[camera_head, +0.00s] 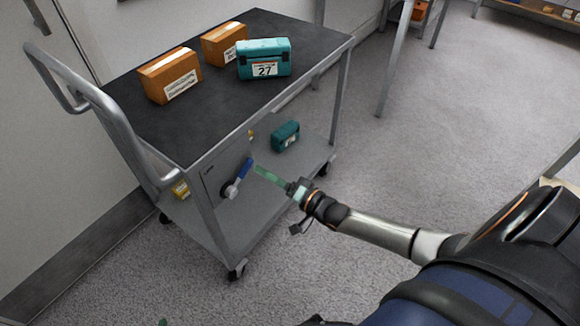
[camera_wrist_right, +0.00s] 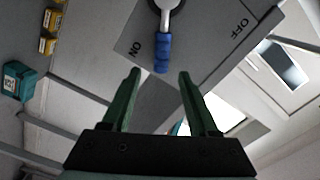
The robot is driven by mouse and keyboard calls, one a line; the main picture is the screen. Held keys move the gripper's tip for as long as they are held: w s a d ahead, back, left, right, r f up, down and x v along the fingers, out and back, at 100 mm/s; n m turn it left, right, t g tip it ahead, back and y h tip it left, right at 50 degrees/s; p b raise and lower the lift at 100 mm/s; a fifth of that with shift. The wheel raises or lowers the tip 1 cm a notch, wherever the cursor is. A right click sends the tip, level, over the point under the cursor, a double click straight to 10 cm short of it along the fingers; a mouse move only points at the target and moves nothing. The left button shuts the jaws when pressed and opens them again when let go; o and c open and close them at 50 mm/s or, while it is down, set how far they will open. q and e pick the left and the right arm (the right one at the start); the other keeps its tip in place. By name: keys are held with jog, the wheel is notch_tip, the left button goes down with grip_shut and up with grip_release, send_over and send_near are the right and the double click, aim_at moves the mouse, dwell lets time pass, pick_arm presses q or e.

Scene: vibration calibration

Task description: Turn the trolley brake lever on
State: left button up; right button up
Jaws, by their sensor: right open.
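The grey trolley (camera_head: 205,215) stands at the left in the head view. Its brake lever (camera_head: 231,190) is on a panel on its near side and has a blue grip (camera_head: 245,167). In the right wrist view the blue grip (camera_wrist_right: 163,53) points toward my fingers, between the ON mark (camera_wrist_right: 135,47) and the OFF mark (camera_wrist_right: 240,27), nearer ON. My right gripper (camera_head: 257,169) is open and empty, its green fingertips (camera_wrist_right: 159,75) just short of the grip. I cannot tell whether they touch it. A small green tip at the bottom edge may be my left gripper (camera_head: 162,322).
On the trolley's dark top are two orange-brown boxes (camera_head: 170,76) (camera_head: 224,44) and a teal case (camera_head: 264,60) marked 27. Another teal case (camera_head: 285,136) and a yellow box (camera_head: 181,189) are on the lower shelf.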

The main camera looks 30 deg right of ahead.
pick_arm(q)
jog(key=shift+s+d+f+g+p, duration=0.15)
jog(key=shift+s+f+g+p, duration=0.45)
jog(key=shift+s+f+g, duration=0.4)
pick_arm(e)
jog(key=v, duration=0.8)
pick_arm(q)
jog(key=shift+s+r, duration=0.1)
jog(key=shift+s, duration=0.05)
